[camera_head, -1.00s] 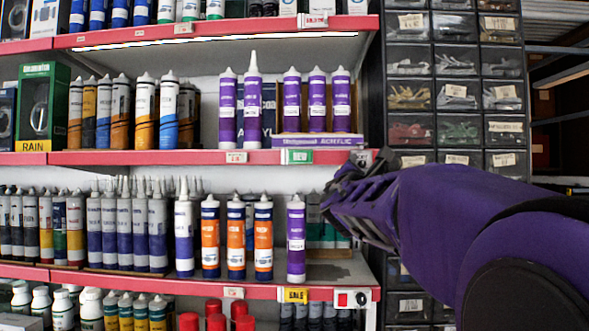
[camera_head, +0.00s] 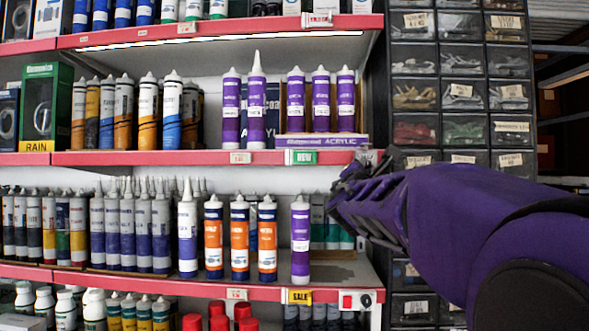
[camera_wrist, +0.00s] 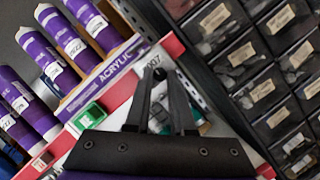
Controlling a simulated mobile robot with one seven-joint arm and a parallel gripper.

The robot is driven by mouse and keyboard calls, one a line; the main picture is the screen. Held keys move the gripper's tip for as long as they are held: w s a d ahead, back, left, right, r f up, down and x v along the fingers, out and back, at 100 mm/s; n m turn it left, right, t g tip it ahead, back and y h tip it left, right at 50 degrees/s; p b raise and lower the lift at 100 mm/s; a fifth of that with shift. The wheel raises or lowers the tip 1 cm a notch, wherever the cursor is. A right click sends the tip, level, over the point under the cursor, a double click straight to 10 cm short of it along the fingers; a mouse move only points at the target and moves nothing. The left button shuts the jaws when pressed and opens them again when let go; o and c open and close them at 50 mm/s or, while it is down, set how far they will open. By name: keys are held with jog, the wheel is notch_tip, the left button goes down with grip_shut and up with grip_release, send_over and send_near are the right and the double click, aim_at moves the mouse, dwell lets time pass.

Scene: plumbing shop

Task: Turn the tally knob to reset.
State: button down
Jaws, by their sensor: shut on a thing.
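The tally counter (camera_wrist: 152,66) shows the digits 007 on the red shelf edge, at the upper middle of the wrist view. In the head view, a small part of it (camera_head: 366,156) shows at the right end of the middle shelf edge. My gripper (camera_wrist: 163,76) has its fingertips right below the digits, closed on a small dark part that I take to be the tally knob. The fingers mostly hide the knob, so its angle cannot be told. In the head view my gripper (camera_head: 360,172) reaches in from the right.
Purple tubes (camera_wrist: 62,45) and an ACRYLIC box (camera_wrist: 103,75) stand close left of the fingers, with a green tag (camera_wrist: 88,116) on the edge. Dark drawers (camera_wrist: 275,85) are close on the right.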

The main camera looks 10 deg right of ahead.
jog(key=shift+m, duration=0.3)
jog(key=m+g, duration=0.1)
jog(key=m, duration=0.1)
jog(key=m+g, duration=0.1)
jog(key=m, duration=0.1)
jog(key=shift+a+r+h, duration=0.1)
jog(key=shift+r+h, duration=0.05)
jog(key=shift+h, duration=0.25)
jog(key=shift+r+m+g+y+p, duration=0.2)
jog(key=shift+m+g+y+p, duration=0.35)
jog(key=shift+m, duration=1.6)
jog(key=shift+r+m+g+y+p, duration=0.2)
jog(key=shift+m+g+y+p, duration=0.35)
jog(key=shift+m, duration=1.55)
jog(key=shift+r+m+g+y+p, duration=0.2)
jog(key=shift+m+g+y+p, duration=0.35)
jog(key=shift+m, duration=1.6)
jog(key=c, duration=0.8)
grip_release()
jog(key=shift+o, duration=0.2)
